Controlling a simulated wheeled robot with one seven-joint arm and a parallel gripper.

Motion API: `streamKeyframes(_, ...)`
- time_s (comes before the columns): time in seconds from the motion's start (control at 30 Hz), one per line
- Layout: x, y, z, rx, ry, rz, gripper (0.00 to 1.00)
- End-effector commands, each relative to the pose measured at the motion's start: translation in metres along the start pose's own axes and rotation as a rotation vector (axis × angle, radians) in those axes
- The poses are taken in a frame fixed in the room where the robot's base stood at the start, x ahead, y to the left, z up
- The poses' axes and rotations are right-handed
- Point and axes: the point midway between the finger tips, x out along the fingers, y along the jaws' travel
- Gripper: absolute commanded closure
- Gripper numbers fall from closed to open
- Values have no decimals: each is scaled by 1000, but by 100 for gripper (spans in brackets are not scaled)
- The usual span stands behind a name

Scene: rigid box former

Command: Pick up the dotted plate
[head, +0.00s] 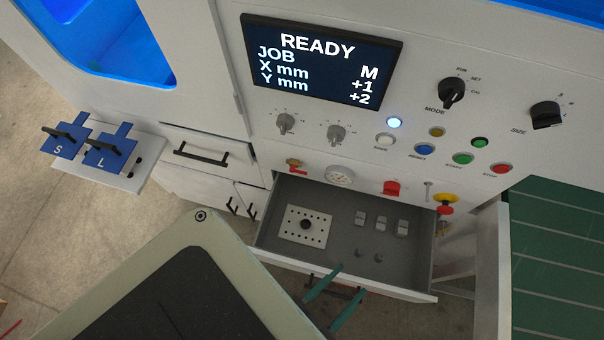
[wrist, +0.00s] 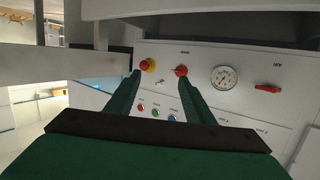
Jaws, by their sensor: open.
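The dotted plate (head: 306,226) is a pale square with rows of dark dots and a black knob in its middle. It lies flat in the left part of the open grey drawer (head: 335,208) in the head view. My gripper (head: 349,283) shows there as two green fingers, apart and empty, at the drawer's front edge, to the lower right of the plate. In the wrist view, my gripper's fingers (wrist: 158,80) are spread with nothing between them, pointing at the control panel. The plate is not visible in the wrist view.
Several small grey blocks (head: 381,224) and two round pieces lie in the drawer's right part. A red-and-yellow button (head: 445,204) sits above its right side. A shelf at left holds blue plates S (head: 66,141) and L (head: 108,150). The screen (head: 318,62) reads READY.

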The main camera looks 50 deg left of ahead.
Motion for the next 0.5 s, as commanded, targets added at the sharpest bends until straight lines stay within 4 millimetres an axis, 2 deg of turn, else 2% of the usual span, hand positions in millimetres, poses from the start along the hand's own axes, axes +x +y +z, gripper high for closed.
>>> streamKeyframes(0.17, -5, -6, 10, -165, 0, -96, 52)
streamKeyframes(0.5, -14, -17, 34, -716, 121, -404, 52)
